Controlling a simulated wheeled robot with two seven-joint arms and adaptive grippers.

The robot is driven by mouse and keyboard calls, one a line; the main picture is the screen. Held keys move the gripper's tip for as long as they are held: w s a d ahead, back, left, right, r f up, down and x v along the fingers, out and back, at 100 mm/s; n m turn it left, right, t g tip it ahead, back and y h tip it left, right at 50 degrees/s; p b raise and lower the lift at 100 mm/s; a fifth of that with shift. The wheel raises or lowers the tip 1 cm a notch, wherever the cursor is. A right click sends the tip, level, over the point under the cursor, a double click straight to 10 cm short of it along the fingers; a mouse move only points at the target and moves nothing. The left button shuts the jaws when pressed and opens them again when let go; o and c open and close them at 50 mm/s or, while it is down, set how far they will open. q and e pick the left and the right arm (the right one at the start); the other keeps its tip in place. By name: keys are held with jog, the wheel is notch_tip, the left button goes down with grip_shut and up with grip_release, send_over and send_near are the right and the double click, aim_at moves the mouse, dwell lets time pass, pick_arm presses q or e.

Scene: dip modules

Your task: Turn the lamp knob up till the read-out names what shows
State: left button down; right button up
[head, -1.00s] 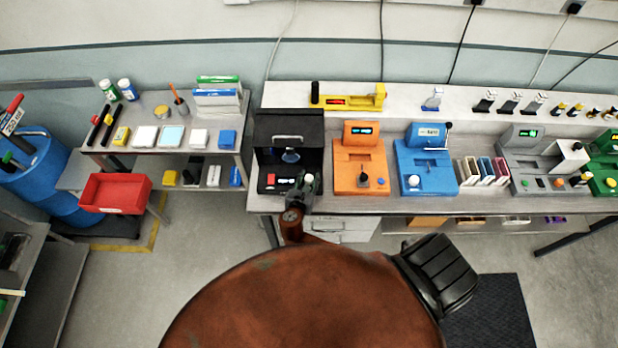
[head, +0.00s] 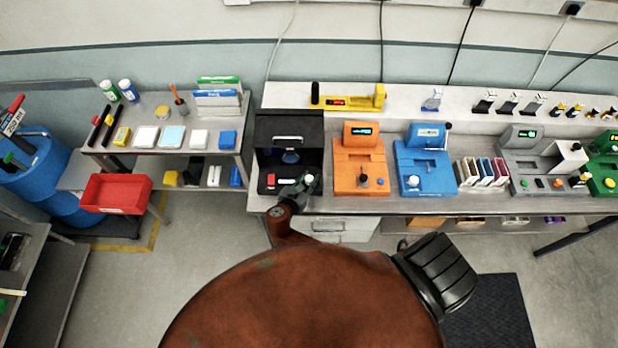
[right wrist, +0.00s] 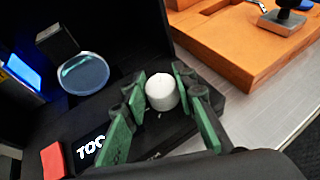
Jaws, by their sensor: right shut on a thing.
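The black lamp box (head: 288,128) stands open at the left end of the bench. Its white round knob (right wrist: 162,92) sits on the black base at the front right. My right gripper (head: 305,183) is shut on the knob, with a green-padded finger on either side of it. The read-out (right wrist: 90,149) on the base shows white letters starting "TOO"; my finger hides the rest. A red button (right wrist: 54,160) is left of the read-out. A round clear lens (right wrist: 83,73) and a blue-lit panel (right wrist: 20,66) are inside the box. My left gripper is not in view.
An orange module (head: 359,160) stands close on the right of the box, with a blue module (head: 425,162) beyond it. A yellow device (head: 350,101) lies on the shelf behind. A side table (head: 150,152) with a red bin (head: 115,193) stands left.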

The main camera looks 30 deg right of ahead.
jog(key=shift+w+a+m+g+h, duration=0.1)
jog(key=shift+m+g+h, duration=0.4)
jog(key=shift+m+g, duration=0.4)
jog(key=shift+m+g+h+b, duration=0.4)
jog(key=shift+m+g, duration=0.5)
jog(key=shift+m+g+b, duration=1.35)
jog(key=shift+m+g, duration=0.65)
jog(key=shift+g, duration=0.4)
jog(key=o, duration=1.2)
jog(key=shift+c, duration=0.2)
jog(key=v, duration=1.2)
jog(key=shift+f+h, duration=0.2)
jog(key=shift+h, duration=0.1)
